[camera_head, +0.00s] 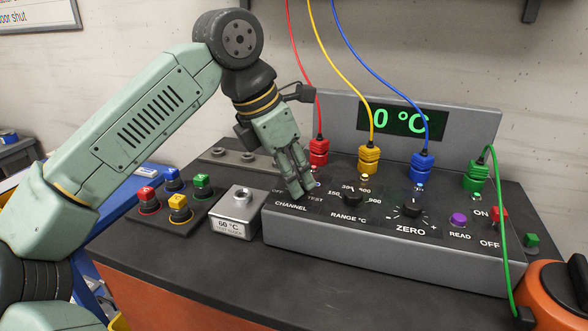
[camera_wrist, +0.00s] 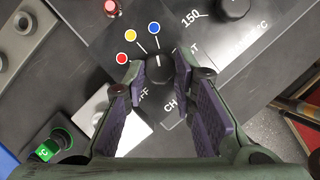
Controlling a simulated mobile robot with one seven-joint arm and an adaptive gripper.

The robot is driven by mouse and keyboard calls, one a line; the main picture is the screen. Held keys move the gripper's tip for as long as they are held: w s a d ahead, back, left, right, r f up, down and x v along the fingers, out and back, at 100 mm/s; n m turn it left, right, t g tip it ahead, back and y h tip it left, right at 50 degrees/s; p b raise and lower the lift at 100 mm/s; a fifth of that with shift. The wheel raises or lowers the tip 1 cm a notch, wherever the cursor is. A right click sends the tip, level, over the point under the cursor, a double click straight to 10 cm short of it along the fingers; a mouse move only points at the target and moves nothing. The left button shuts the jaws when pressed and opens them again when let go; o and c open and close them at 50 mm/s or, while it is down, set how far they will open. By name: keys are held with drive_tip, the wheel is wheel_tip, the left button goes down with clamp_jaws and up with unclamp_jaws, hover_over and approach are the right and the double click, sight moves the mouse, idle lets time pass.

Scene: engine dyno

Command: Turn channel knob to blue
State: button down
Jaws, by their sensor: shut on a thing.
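The channel knob (camera_wrist: 159,70) is a black knob on the grey console panel. In the wrist view my gripper (camera_wrist: 159,72) has one finger on each side of it and is shut on it. The knob's white pointer mark points up, roughly in line with the blue dot (camera_wrist: 153,28) and its tick line. The yellow dot (camera_wrist: 130,35) and red dot (camera_wrist: 121,58) lie to the left, with OFF below left and TEST to the right, partly covered. In the head view my gripper (camera_head: 303,188) reaches down to the CHANNEL label and hides the knob.
The range knob (camera_head: 351,196) and zero knob (camera_head: 411,209) stand to the right on the console (camera_head: 380,245). Red, yellow and blue plugs with hanging cables rise behind my gripper. A 60 °C block (camera_head: 232,213) and capped plugs sit to the left. The display (camera_head: 405,120) reads 0 °C.

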drive_tip(key=shift+m+g, duration=0.4)
drive_tip(key=shift+m, duration=0.5)
drive_tip(key=c, duration=1.3)
unclamp_jaws()
drive_tip(key=v, duration=1.2)
drive_tip(key=shift+w+a, duration=0.1)
drive_tip(key=shift+a, duration=0.05)
drive_tip(key=shift+f, duration=0.1)
